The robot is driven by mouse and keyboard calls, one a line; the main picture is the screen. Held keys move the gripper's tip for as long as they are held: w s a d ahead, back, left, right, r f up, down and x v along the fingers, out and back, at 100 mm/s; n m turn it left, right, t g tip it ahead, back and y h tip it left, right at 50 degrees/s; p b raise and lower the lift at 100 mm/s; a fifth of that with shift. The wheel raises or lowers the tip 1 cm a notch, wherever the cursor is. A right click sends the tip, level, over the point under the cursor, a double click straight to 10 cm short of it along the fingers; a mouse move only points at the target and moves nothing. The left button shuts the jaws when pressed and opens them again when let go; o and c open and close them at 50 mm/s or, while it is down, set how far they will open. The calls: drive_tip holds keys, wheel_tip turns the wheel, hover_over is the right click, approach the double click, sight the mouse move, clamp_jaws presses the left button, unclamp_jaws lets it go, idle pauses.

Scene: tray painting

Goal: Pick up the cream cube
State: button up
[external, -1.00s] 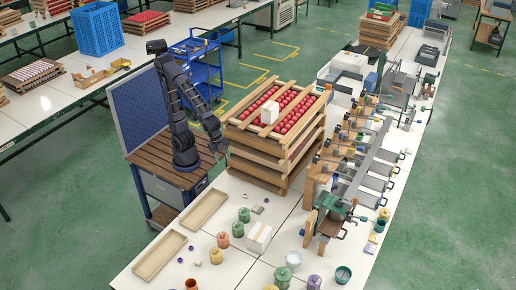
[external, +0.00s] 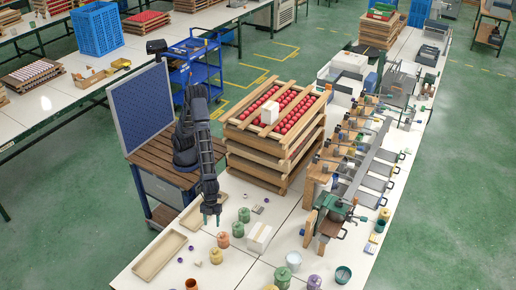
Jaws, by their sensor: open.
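A cream-white block (external: 269,112), roughly cube-shaped, sits on the red balls in the top tray of the wooden stack. A larger white box (external: 258,237) stands on the near white table, and a small cream-yellow jar (external: 216,256) stands left of it. I cannot tell for sure which of the pale things is the cream cube. My gripper (external: 211,221) points down over the table, between the long wooden trays and the green jars. It is open, looks empty and is well apart from the cream-white block. The spot right under it is partly hidden.
The wooden tray stack (external: 240,135) stands behind my gripper. Two long empty trays (external: 160,256) lie to its left. Green jars (external: 238,229) and an orange jar (external: 223,240) stand close on its right. A row of clamps and metal plates (external: 366,183) lines the table's right side.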

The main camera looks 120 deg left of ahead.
drive_tip(key=m+g+h, duration=0.1)
drive_tip(key=m, duration=0.1)
approach(198, 261)
drive_tip(key=x, duration=0.3)
drive_tip(key=shift+w+d+f, duration=0.3)
drive_tip(key=shift+w, duration=0.05)
drive_tip(key=shift+x, duration=2.6)
drive_tip(key=shift+s, duration=0.25)
drive_tip(key=c, duration=1)
